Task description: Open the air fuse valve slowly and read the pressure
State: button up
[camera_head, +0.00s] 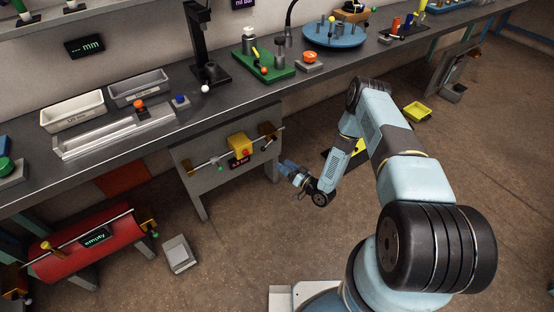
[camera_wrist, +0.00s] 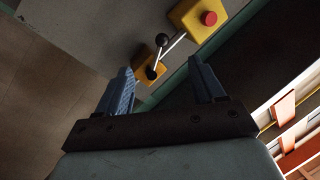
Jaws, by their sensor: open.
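A grey panel (camera_head: 217,177) under the bench carries a thin pipe with a yellow box (camera_head: 240,145) in its middle. The box's red button shows in the wrist view (camera_wrist: 209,18). A small dark display (camera_head: 240,163) with reddish figures, too small to read, hangs below the box. A valve block (camera_head: 268,132) sits at the pipe's right end. In the wrist view, a yellow block (camera_wrist: 147,67) with a black ball-ended lever (camera_wrist: 162,40) lies beyond my fingertips. My gripper (camera_head: 284,166) is open and empty, right of and below the panel's valve, apart from it.
A red tank (camera_head: 80,247) with a display reading "empty" stands at the lower left. A grey box (camera_head: 179,254) lies on the floor beside it. The bench (camera_head: 150,97) overhangs the panel. Brown floor (camera_head: 250,235) is clear below my gripper.

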aim_at(268, 144)
jog(key=s+a+r+t+h, duration=0.2)
jog(key=s+a+t+h, duration=0.15)
jog(key=s+h, duration=0.3)
jog(key=d+x, duration=0.1)
jog(key=x, duration=1.3)
jog(key=shift+w, duration=0.45)
jog(key=shift+d+f, duration=0.1)
jog(key=shift+d, duration=0.05)
jog(key=shift+c, duration=0.3)
grip_shut()
